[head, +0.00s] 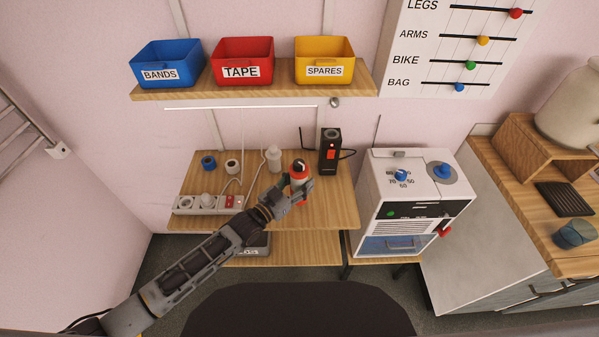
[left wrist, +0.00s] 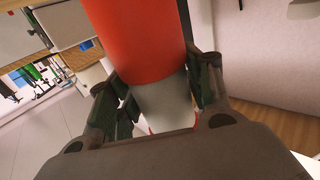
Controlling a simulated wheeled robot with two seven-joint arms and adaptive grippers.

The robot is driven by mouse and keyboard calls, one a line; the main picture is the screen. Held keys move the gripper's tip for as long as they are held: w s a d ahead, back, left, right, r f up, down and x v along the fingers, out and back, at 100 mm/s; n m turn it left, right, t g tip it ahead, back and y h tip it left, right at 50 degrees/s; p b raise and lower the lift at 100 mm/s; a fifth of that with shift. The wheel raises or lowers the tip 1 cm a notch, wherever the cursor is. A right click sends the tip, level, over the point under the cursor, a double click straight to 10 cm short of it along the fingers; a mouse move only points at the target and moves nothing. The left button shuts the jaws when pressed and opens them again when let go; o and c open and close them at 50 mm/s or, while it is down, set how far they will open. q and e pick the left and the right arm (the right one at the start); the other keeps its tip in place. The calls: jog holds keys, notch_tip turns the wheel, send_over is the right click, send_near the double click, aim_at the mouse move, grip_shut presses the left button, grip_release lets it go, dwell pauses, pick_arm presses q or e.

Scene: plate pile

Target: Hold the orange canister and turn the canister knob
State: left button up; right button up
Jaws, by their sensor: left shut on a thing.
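The orange canister (head: 298,178) has a pale band and a dark knob (head: 299,163) on top. It is at the front right part of the wooden shelf-table, and looks roughly upright. My left gripper (head: 300,187) is shut on the canister, with its fingers around the body below the knob. In the left wrist view the canister (left wrist: 138,45) fills the space between the two fingers of the left gripper (left wrist: 160,85), its orange part and pale band showing. The knob cannot be made out there. I cannot tell whether the canister touches the wood. My right gripper is not in view.
A black device with a red switch (head: 331,155) stands close behind right of the canister, and a white bottle (head: 273,160) behind left. A power strip (head: 208,203) lies at the left. A white machine (head: 413,190) with a blue dial stands right.

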pick_arm(q)
jog(key=shift+a+f, duration=0.2)
jog(key=shift+f, duration=0.55)
jog(key=shift+w+a+f, duration=0.1)
jog(key=shift+w+a, duration=0.05)
jog(key=shift+a, duration=0.05)
jog(key=shift+r, duration=0.4)
jog(key=shift+f, duration=0.2)
jog(key=shift+f+b, duration=1.1)
jog(key=shift+b, duration=0.1)
jog(key=shift+f, duration=0.15)
